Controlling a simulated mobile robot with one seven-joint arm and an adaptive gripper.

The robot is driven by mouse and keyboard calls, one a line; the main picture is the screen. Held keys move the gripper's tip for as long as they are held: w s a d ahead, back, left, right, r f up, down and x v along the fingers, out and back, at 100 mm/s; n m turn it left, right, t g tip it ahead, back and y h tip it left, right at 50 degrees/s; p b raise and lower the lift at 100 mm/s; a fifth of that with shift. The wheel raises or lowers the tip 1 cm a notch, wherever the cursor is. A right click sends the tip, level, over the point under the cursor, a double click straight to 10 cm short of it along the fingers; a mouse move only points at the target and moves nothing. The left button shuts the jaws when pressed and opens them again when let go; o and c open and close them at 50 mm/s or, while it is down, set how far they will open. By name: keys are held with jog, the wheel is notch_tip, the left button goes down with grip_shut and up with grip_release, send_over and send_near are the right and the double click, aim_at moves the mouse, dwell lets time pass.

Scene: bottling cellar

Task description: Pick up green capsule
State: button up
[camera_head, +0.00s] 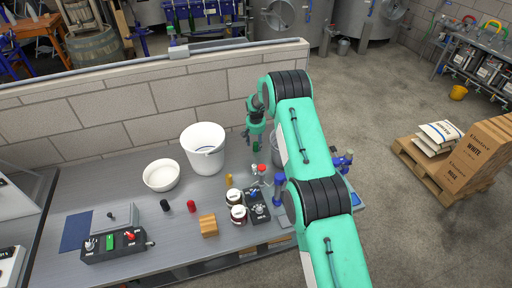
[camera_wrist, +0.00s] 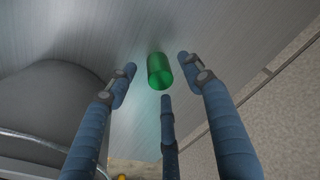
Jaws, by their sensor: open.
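The green capsule (camera_wrist: 160,71) is a small glossy green cylinder on the grey metal worktop. In the wrist view it lies between the tips of my three-fingered gripper (camera_wrist: 157,80), with gaps visible around it. The fingers are spread and hold nothing. In the head view my gripper (camera_head: 252,137) points down near the wall at the back of the worktop, and the green capsule (camera_head: 256,146) shows just by the fingertips.
A white bucket (camera_head: 206,160) and a white bowl (camera_head: 161,176) stand left of my gripper. A grey container (camera_head: 275,150) is partly hidden behind my arm. Red (camera_head: 191,206) and black (camera_head: 164,205) capsules, jars (camera_head: 238,214) and a control box (camera_head: 113,242) stand nearer the front.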

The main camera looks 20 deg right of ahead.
jog(key=shift+w+d+f, duration=0.1)
jog(key=shift+w+f, duration=0.1)
jog(key=shift+f, duration=1.2)
jog(key=c, duration=0.7)
